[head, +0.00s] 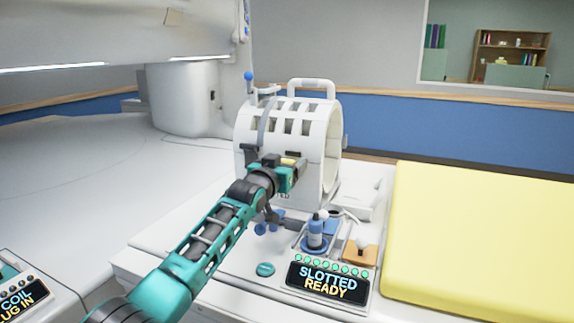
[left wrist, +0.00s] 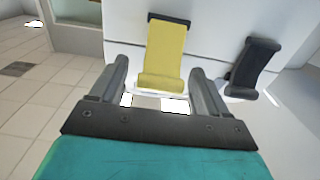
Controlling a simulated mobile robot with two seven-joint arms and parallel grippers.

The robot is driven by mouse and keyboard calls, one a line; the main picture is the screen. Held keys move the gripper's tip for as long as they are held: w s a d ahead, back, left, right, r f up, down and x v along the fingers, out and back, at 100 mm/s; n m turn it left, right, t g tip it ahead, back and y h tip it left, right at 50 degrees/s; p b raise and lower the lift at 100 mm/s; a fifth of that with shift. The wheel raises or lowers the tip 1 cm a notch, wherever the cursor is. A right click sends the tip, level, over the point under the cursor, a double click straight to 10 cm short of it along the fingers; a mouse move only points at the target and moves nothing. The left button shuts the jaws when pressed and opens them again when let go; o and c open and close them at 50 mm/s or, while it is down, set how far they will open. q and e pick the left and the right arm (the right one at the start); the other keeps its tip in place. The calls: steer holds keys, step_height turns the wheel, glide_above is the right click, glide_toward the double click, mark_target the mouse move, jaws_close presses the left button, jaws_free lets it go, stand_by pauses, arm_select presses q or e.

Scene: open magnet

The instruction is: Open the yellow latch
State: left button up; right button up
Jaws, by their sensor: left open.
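The yellow latch (left wrist: 165,52) is on the white wall of the coil in the left wrist view, with a dark top edge. My left gripper (left wrist: 160,70) is open, with one finger on each side of the latch's lower part. I see no clear contact between fingers and latch. In the head view a small patch of the yellow latch (head: 288,161) shows just beyond my left gripper (head: 280,166), which hides the rest. The white slotted coil (head: 307,122) stands upright on the bed. My right gripper is not in view.
A black latch (left wrist: 254,66) sits right of the yellow one. A yellow pad (head: 480,240) lies to the right.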

arm_select(q)
steer(key=shift+w+d, duration=0.15)
steer(key=shift+w, duration=0.4)
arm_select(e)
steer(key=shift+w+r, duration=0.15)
